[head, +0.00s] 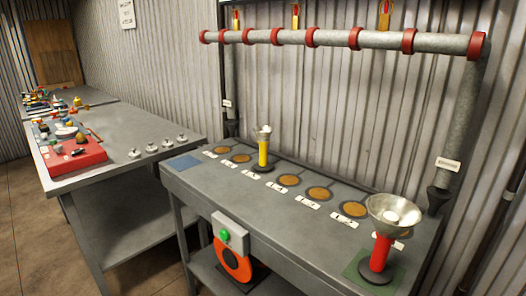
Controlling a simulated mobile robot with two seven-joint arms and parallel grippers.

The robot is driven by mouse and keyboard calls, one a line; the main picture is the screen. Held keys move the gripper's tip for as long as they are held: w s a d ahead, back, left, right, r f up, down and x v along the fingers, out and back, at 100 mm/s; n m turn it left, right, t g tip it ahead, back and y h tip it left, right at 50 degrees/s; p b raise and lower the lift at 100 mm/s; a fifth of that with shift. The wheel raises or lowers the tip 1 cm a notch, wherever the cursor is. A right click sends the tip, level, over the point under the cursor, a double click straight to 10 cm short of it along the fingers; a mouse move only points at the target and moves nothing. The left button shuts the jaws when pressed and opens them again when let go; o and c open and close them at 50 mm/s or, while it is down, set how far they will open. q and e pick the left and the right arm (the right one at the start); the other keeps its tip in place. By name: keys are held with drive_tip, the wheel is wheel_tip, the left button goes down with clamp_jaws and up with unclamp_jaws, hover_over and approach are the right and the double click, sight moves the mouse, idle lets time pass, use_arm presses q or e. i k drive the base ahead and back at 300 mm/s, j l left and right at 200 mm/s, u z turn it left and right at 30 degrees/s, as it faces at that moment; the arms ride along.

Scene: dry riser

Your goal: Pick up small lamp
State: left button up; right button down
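No object is plainly marked as the small lamp. The smaller lamp-like object is a yellow stand (263,153) with a little pale cup on top, upright on a dark base on the grey bench. A larger one, a red stand (379,253) with a wide metal cone (383,215) and a white round piece in it, stands at the bench's right end on a green square (354,269). Several small white-topped pieces (151,149) stand in a row on the left table; I cannot tell what they are. Neither of my grippers is in view.
The grey bench (225,195) has several brown discs (289,181) with white labels and a blue square (184,162). A pipe with red rings (334,39) spans above its back. The left table (120,126) holds a red tray (75,164). Floor (22,240) shows at left.

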sight(263, 133)
drive_tip(key=i+j, duration=0.15)
drive_tip(key=j, duration=0.25)
drive_tip(key=i+j+u, duration=0.1)
drive_tip(key=j, duration=0.35)
drive_tip(key=i+j, duration=0.25)
drive_tip(key=j, duration=0.15)
drive_tip(key=i+j+u, duration=0.1)
drive_tip(key=j, duration=0.3)
drive_tip(key=i, duration=0.05)
